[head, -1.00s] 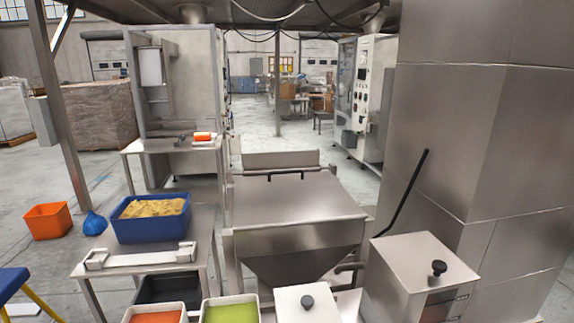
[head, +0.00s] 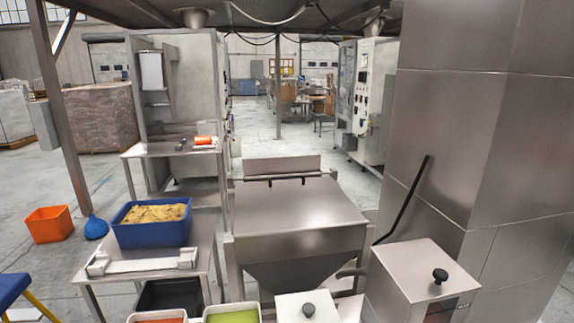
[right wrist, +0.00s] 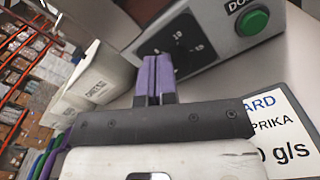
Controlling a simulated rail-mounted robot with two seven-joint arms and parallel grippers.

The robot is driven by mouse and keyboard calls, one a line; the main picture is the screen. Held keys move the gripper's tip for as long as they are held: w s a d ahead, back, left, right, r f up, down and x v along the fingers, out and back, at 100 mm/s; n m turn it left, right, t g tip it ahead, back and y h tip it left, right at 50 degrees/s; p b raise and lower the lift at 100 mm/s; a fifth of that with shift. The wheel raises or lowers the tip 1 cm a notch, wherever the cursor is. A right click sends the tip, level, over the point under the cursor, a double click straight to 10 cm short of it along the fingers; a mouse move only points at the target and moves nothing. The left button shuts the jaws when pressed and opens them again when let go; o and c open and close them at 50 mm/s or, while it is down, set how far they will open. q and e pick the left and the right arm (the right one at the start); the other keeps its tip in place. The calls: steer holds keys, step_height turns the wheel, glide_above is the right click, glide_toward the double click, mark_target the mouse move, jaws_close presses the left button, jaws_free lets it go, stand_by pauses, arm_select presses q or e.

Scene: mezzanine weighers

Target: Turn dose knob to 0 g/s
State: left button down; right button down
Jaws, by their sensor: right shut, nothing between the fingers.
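A black dial plate (right wrist: 172,42) with white numerals, one reading 10, is on a grey metal housing (right wrist: 212,14) in the right wrist view. My right gripper (right wrist: 154,62) has purple fingers, shut and empty, with tips at the near edge of the dial plate. I cannot make out the dose knob; the fingers cover part of the dial, and contact cannot be told. A green button (right wrist: 253,21) sits right of the dial under a cut-off label. A white card (right wrist: 282,135) reads "ARD", "PRIKA" and "g/s", partly hidden by my gripper. My left gripper is not in view.
In the head view, a steel box (head: 412,271) with a black lid knob stands beside the wide steel column (head: 490,130). A steel hopper (head: 298,215) is left of it. A blue crate (head: 150,236) stands on the left table. White containers (right wrist: 95,82) show in the wrist view.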

steer(key=shift+s+d+f, duration=0.15)
steer(key=shift+s, duration=1)
steer(key=shift+d, duration=0.1)
steer(key=shift+s, duration=0.1)
